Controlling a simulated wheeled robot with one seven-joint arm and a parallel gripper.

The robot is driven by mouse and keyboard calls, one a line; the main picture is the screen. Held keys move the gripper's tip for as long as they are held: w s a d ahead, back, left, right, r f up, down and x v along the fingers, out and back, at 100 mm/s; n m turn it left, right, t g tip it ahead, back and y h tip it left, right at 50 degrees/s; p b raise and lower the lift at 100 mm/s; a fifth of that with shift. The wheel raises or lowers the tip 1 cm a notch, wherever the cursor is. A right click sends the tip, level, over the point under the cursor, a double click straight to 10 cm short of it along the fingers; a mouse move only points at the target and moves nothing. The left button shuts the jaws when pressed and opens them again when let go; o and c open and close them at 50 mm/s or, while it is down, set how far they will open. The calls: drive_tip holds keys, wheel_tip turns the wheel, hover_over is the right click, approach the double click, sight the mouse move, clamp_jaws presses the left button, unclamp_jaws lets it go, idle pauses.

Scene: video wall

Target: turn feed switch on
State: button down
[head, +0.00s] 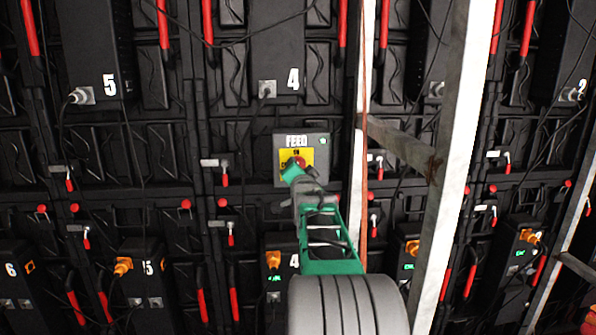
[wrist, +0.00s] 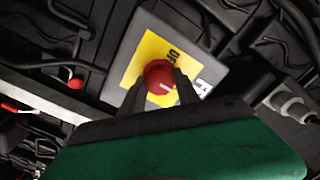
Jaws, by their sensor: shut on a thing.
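The feed switch is a grey box (head: 319,147) labelled FEED, with a yellow plate (head: 284,156) and a red rotary knob (head: 302,160), on the black panel wall in the head view. My gripper (head: 291,170) reaches up to the knob from below. In the wrist view, the yellow plate (wrist: 141,60) and the red knob (wrist: 159,74) are close. My gripper's two dark fingers (wrist: 160,90) stand on either side of the knob, shut on it. A white mark shows on the knob. In the head view the gripper hides part of the knob and plate.
A pale metal post (head: 455,150) and a thinner white upright (head: 358,190) stand right of the switch, joined by a diagonal brace (head: 400,145). Black boxes, cables and red handles cover the wall. A grey connector (wrist: 290,103) is at right in the wrist view.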

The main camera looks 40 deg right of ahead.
drive_tip(key=c, duration=0.9)
unclamp_jaws()
drive_tip(key=b+v, duration=0.1)
drive_tip(key=v, duration=0.6)
drive_tip(key=shift+s+a, duration=0.25)
drive_tip(key=shift+s, duration=0.05)
